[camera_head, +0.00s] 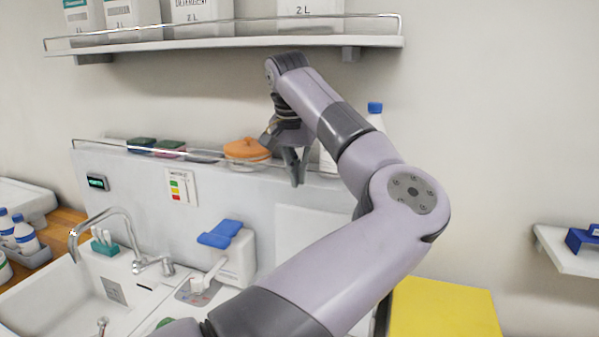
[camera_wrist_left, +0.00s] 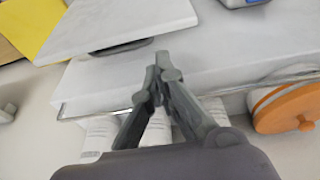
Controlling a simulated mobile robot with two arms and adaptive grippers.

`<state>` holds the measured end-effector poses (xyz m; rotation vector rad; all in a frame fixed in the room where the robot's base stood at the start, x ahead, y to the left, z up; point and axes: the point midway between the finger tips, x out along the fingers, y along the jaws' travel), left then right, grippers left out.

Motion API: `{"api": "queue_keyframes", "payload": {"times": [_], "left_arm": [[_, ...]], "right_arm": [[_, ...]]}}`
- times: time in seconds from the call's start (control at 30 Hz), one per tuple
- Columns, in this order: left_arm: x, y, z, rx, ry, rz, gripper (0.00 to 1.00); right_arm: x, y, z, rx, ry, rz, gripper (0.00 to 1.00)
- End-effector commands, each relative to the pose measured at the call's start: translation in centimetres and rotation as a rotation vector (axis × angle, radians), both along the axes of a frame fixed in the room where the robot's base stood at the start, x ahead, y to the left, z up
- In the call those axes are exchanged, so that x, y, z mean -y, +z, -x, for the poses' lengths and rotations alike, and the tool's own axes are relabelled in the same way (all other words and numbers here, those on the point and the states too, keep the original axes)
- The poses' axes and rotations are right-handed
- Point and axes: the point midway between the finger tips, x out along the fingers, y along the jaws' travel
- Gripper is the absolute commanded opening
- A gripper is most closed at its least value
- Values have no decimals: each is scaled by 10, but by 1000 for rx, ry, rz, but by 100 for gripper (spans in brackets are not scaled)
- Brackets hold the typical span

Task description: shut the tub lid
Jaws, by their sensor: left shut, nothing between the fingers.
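The tub (camera_head: 250,158) is likely the round orange-topped container on the back ledge, just left of my left gripper. Its orange lid (camera_head: 246,147) is domed with a small knob. In the left wrist view the orange lid (camera_wrist_left: 288,108) shows at the right edge, with a pale rim beside it, partly cut off. I cannot tell whether the lid sits fully down. My left gripper (camera_head: 297,182) points down in front of the ledge rail, apart from the tub. Its fingers (camera_wrist_left: 158,72) are shut and empty. My right gripper is out of view.
A rail (camera_head: 190,157) runs along the ledge. A blue-capped bottle (camera_head: 375,115) stands behind my left arm. A shelf (camera_head: 230,42) with white containers hangs above. Below are a blue-topped dispenser (camera_head: 235,255), a tap (camera_head: 100,215) and a sink. A yellow box (camera_head: 445,310) is at lower right.

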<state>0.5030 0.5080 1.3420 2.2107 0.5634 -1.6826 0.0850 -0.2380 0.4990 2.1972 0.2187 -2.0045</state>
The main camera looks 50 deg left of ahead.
Motion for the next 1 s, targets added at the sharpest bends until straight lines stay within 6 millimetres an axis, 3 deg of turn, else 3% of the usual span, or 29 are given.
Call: {"api": "queue_keyframes", "payload": {"times": [0.2, 0.4, 1.0], "left_arm": [[-5, -38, -9, -6, 0, -1, 0], [-9, -61, -15, -3, 0, -4, 0], [-14, -70, -16, 9, -1, -10, 0]], "right_arm": [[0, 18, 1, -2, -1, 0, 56], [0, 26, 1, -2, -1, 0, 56], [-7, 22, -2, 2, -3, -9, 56]]}}
